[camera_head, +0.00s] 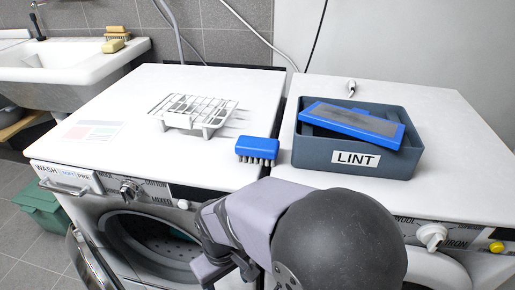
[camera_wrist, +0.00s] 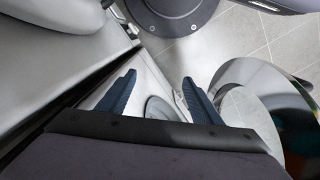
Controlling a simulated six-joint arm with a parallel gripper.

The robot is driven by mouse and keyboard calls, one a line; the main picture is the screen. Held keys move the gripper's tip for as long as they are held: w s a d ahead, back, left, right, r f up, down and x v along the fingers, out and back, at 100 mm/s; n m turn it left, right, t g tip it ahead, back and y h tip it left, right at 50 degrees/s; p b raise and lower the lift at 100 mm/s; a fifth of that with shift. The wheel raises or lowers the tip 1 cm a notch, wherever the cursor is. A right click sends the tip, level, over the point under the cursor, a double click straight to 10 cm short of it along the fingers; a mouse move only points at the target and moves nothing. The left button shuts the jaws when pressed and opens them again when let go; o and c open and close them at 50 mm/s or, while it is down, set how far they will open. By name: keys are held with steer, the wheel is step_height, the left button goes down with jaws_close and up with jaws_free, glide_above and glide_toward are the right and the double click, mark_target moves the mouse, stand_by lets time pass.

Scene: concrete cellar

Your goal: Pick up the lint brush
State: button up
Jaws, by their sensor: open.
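The lint brush (camera_head: 257,150) has a blue body with grey bristles pointing down toward the front. It lies on the left washing machine's white top, near the right edge and just left of the grey bin. My gripper (camera_head: 230,270) is low in front of the machines, below their tops and apart from the brush. In the wrist view my gripper (camera_wrist: 154,92) has its two dark fingers spread apart with nothing between them. The brush does not show in the wrist view.
A grey bin labelled LINT (camera_head: 312,157) stands on the right machine, holding a blue-framed filter (camera_head: 345,120). A white wire rack (camera_head: 195,112) stands on the left machine (camera_head: 110,125). The round door (camera_head: 90,262) hangs open. A sink (camera_head: 70,62) is at the far left.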

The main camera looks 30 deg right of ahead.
steer(key=w+a+r+n+p, duration=0.45)
steer(key=r+p, duration=0.35)
steer(key=r, duration=0.2)
steer(key=w+a+r+n+p, duration=0.3)
steer(key=a+r+n+p, duration=0.15)
steer(key=r+p, duration=0.5)
steer(key=w+a+r+n+p, duration=0.3)
steer(key=w+r+n+p, duration=0.15)
steer(key=r+p, duration=0.45)
step_height(320, 180, up, 9)
steer(key=m+p, duration=0.5)
glide_above(255, 142)
steer(key=shift+w+a+f, duration=0.1)
steer(key=shift+w+a, duration=0.25)
steer(key=shift+w, duration=0.1)
steer(key=shift+s+d, duration=0.25)
steer(key=shift+d, duration=0.25)
steer(key=shift+s+a+f+p, duration=0.1)
steer(key=shift+f+p, duration=0.4)
steer(key=shift+f, duration=1.35)
steer(key=shift+s+f+p, duration=0.1)
steer(key=shift+f+p, duration=0.4)
steer(key=shift+f, duration=1.3)
steer(key=shift+c, duration=0.6)
